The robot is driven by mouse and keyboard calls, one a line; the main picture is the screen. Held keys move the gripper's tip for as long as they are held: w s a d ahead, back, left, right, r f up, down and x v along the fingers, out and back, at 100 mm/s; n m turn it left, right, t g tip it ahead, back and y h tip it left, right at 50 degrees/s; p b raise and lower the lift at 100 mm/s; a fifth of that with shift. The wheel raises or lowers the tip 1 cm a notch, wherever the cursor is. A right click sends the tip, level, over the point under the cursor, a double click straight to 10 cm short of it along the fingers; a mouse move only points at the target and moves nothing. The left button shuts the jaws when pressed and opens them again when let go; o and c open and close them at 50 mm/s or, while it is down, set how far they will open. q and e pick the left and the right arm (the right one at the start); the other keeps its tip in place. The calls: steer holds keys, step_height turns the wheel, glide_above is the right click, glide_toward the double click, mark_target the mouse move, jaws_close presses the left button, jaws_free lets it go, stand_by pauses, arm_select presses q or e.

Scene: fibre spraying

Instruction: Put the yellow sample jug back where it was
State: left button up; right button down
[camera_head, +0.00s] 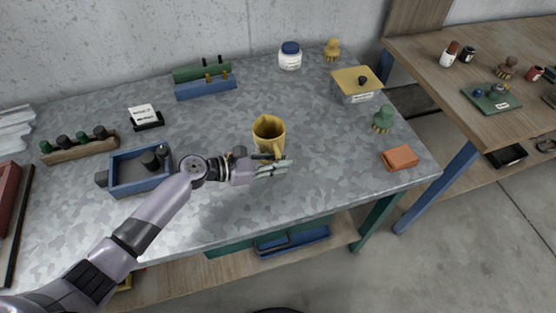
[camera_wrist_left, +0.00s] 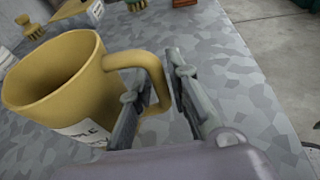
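The yellow sample jug (camera_head: 266,130) stands upright near the middle of the grey table, its handle toward the front. In the left wrist view the jug (camera_wrist_left: 58,82) fills the left side, with a partly hidden white label low on its wall. My left gripper (camera_head: 272,166) is at the handle. Whether the jug's base touches the table is hard to tell. My right gripper is out of view.
A blue open tray (camera_head: 128,190) with dark items lies left of the jug. A white jar (camera_head: 290,57) stands behind. The table around the jug is clear.

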arm_select(q)
steer(key=shift+o, duration=1.2)
steer(key=shift+r, duration=0.3)
steer(key=b+v, duration=0.2)
steer(key=v, duration=1)
steer(key=shift+f, duration=0.1)
steer(key=shift+s, duration=0.1)
